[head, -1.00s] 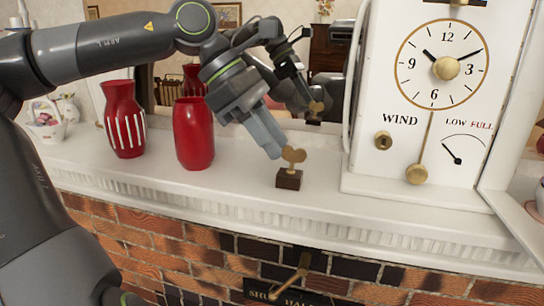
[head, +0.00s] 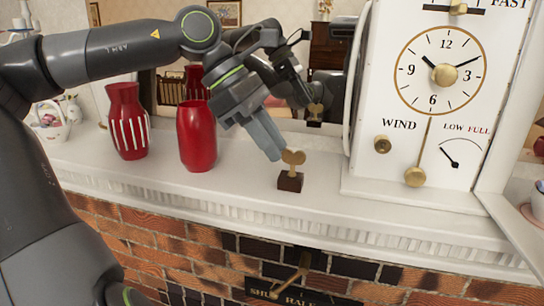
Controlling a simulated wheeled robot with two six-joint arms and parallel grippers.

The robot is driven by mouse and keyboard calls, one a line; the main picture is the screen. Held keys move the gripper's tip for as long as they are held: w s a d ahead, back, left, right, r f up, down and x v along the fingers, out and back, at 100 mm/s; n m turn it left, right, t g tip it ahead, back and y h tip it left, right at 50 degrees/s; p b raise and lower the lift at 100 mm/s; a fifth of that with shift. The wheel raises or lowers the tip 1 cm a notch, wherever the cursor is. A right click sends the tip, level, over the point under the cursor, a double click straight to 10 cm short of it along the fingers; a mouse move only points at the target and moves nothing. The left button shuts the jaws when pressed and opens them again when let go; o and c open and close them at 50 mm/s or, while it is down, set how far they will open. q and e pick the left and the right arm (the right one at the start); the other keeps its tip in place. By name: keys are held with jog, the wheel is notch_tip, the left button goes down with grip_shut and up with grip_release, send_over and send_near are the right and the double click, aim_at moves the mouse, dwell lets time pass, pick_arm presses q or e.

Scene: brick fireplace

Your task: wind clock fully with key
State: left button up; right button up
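The brass key (head: 293,158) stands upright in a small dark wooden block (head: 290,181) on the white mantel. The white clock (head: 388,100) stands to the right, with a brass keyhole (head: 382,144) under the word WIND. The needle of its LOW–FULL gauge (head: 463,153) points up and left, toward the LOW side. My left gripper (head: 276,155) points down and right, its fingertips just left of the key's bow. The fingers are seen nearly edge-on, so their gap is hidden. The key does not look held. My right gripper is not in view.
Two red vases (head: 196,137) (head: 127,122) stand on the mantel (head: 235,185) left of the key. A mirror behind reflects my arm and the key. An open clock door (head: 515,150) stands at right.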

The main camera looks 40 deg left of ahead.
pick_arm(q)
jog(key=shift+w+a+f, duration=0.1)
jog(key=shift+a+f, duration=0.1)
jog(key=shift+f, duration=0.15)
jog(key=shift+p, duration=0.35)
jog(key=shift+w+a+f+p, duration=0.2)
jog(key=shift+w+p, duration=0.1)
jog(key=shift+w, duration=0.1)
jog(key=shift+w+a+f+p, duration=0.15)
jog(key=shift+w+a+p, duration=0.1)
jog(key=shift+w, duration=0.15)
jog(key=shift+s+d+r, duration=0.1)
jog(key=shift+s+r, duration=0.05)
jog(key=shift+s, duration=0.15)
grip_shut()
